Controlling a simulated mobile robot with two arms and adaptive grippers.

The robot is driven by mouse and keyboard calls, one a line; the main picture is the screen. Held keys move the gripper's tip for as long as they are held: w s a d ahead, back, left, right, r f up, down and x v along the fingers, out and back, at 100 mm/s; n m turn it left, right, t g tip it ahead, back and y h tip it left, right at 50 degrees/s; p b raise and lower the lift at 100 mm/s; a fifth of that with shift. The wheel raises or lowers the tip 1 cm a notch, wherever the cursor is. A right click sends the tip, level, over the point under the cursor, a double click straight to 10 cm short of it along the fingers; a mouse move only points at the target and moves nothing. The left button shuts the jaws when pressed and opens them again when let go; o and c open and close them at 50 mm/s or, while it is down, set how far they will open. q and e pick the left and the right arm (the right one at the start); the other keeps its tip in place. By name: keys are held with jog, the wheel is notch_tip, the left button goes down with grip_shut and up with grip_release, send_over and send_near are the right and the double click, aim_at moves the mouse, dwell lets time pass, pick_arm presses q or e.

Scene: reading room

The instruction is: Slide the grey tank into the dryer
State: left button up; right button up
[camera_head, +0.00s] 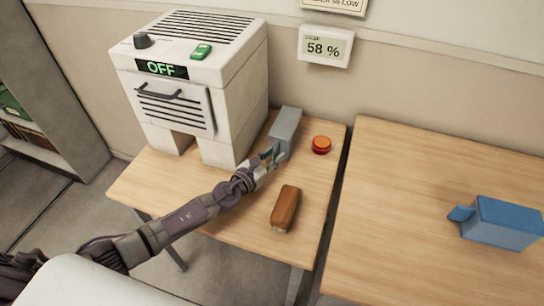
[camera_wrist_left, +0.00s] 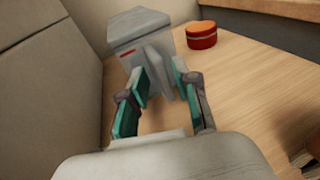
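The grey tank (camera_head: 286,127) stands on the left table, just right of the white dryer (camera_head: 233,112). The dryer's display reads OFF, and there is a gap between its legs at the bottom. My left gripper (camera_head: 271,154) is at the tank's near end. In the left wrist view, its teal fingers (camera_wrist_left: 160,90) are spread apart, with a narrow upright grey part of the tank (camera_wrist_left: 140,28) close ahead, partly between the fingertips. I cannot tell whether they touch it. My right gripper is not in view.
A red-orange round object (camera_head: 321,145) sits right of the tank, and a brown-topped block (camera_head: 285,207) lies nearer the front. The right table (camera_head: 420,210) holds a blue container (camera_head: 500,222); a gap separates the tables. A wall display reads 58 % (camera_head: 325,47).

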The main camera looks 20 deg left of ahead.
pick_arm(q)
grip_shut()
jog(key=shift+r, duration=0.2)
